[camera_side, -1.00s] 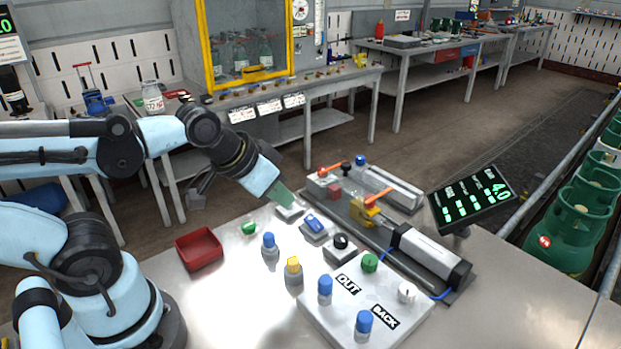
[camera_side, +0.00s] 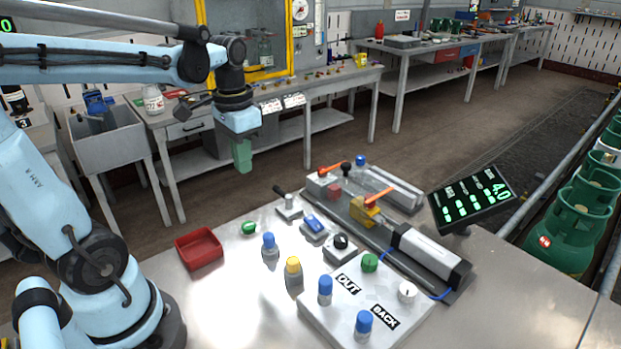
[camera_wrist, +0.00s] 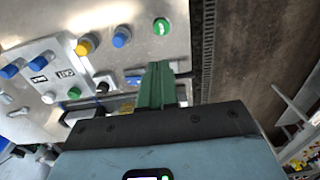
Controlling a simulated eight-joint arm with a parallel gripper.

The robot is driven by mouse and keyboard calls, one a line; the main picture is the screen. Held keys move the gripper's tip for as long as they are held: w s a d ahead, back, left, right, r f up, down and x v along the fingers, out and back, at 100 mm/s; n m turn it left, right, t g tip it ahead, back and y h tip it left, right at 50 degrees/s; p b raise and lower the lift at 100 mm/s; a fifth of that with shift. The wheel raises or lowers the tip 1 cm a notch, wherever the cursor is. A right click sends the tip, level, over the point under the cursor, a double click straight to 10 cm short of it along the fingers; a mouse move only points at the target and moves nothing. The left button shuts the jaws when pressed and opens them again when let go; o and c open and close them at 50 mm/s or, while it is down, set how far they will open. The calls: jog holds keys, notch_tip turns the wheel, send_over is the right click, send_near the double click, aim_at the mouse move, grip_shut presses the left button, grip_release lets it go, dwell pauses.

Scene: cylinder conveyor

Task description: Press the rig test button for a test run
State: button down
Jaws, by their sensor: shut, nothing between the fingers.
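My gripper (camera_side: 243,156), with green fingers, is shut and empty. It hangs pointing down, high above the back left of the metal bench, apart from every control. In the wrist view its fingers (camera_wrist: 156,85) show shut together. No label marks a rig test button that I can read. A green round button (camera_side: 249,228) sits alone on the bench, below the gripper in the picture; it also shows in the wrist view (camera_wrist: 162,27). A white panel (camera_side: 335,312) marked OUT and BACK bears blue knobs, a green knob (camera_side: 370,262) and a white knob (camera_side: 407,291).
A black-handled lever (camera_side: 287,202), a blue switch (camera_side: 314,224), a black knob (camera_side: 340,242), a blue knob (camera_side: 269,243) and a yellow knob (camera_side: 293,268) stand close together. A cylinder rig (camera_side: 428,254) and a display (camera_side: 472,199) reading 4.0 stand right. A red tray (camera_side: 199,249) lies left.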

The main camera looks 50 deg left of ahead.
aim_at(250, 225)
jog(key=shift+a, duration=0.3)
notch_tip(250, 225, down, 14)
jog(key=shift+r, duration=0.1)
dwell(0.9)
dwell(0.3)
jog(key=shift+f, duration=1)
jog(key=shift+r, duration=0.1)
jog(key=shift+g, duration=0.3)
jog(key=shift+r, duration=4.25)
